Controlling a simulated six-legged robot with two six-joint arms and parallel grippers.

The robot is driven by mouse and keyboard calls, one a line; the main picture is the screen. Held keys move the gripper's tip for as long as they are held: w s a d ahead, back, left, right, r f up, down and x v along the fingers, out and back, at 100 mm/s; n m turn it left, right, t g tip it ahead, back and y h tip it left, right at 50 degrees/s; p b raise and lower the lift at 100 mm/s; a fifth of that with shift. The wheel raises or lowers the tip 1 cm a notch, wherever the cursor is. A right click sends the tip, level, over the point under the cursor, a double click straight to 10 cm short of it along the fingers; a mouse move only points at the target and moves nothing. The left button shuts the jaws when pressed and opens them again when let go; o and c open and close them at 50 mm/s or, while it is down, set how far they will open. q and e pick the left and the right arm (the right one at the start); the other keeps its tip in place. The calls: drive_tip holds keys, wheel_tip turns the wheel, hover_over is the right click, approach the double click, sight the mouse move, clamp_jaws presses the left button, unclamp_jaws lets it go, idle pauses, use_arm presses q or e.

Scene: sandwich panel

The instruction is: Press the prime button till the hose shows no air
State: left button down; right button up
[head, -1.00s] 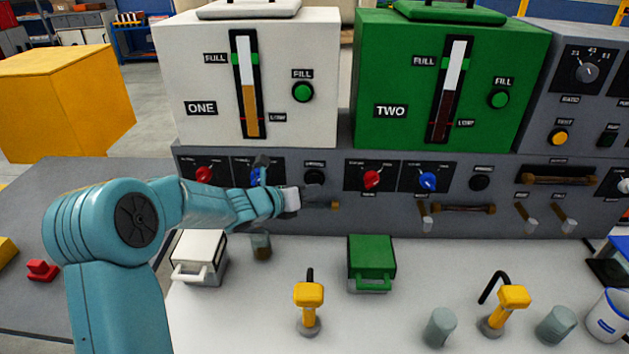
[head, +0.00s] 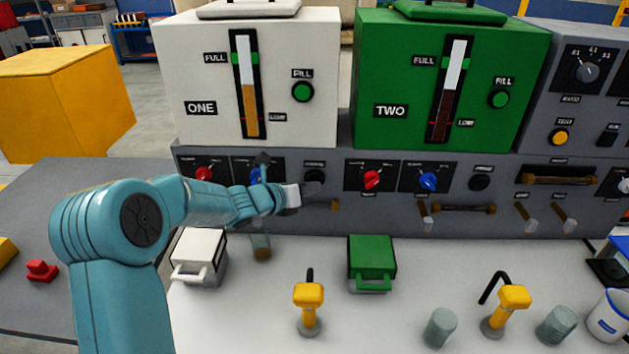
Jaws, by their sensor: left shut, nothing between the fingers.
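My left gripper (head: 313,189) is shut and empty. Its dark fingertips are in front of the grey panel, just below and partly over a black round button (head: 314,168) under tank ONE; I cannot tell whether they touch it. The button's small label is too blurred to read. A brown hose window (head: 334,206) shows just right of the fingers, mostly hidden by my gripper, so I cannot see air in it. A second black button (head: 479,182) and brown hose window (head: 464,209) are under tank TWO. My right gripper is not in view.
White tank ONE (head: 180,70) and green tank TWO (head: 385,70) stand above the panel. Red (head: 372,179) and blue (head: 428,181) knobs and grey levers line it. White (head: 199,255) and green (head: 371,262) boxes, yellow-handled tools (head: 309,295) and grey cylinders stand on the counter.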

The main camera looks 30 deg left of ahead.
use_arm(q)
drive_tip(key=shift+w+a, duration=0.15)
drive_tip(key=shift+w, duration=0.1)
idle(0.5)
drive_tip(key=shift+s+d+b, duration=0.4)
drive_tip(key=shift+s+b, duration=0.3)
drive_tip(key=shift+b, duration=0.2)
drive_tip(key=s+d+b, duration=0.1)
drive_tip(key=s+b, duration=0.1)
drive_tip(key=s+d+b, duration=0.1)
drive_tip(key=s+b, duration=0.1)
drive_tip(key=shift+s+d, duration=0.1)
drive_tip(key=shift+d, duration=0.25)
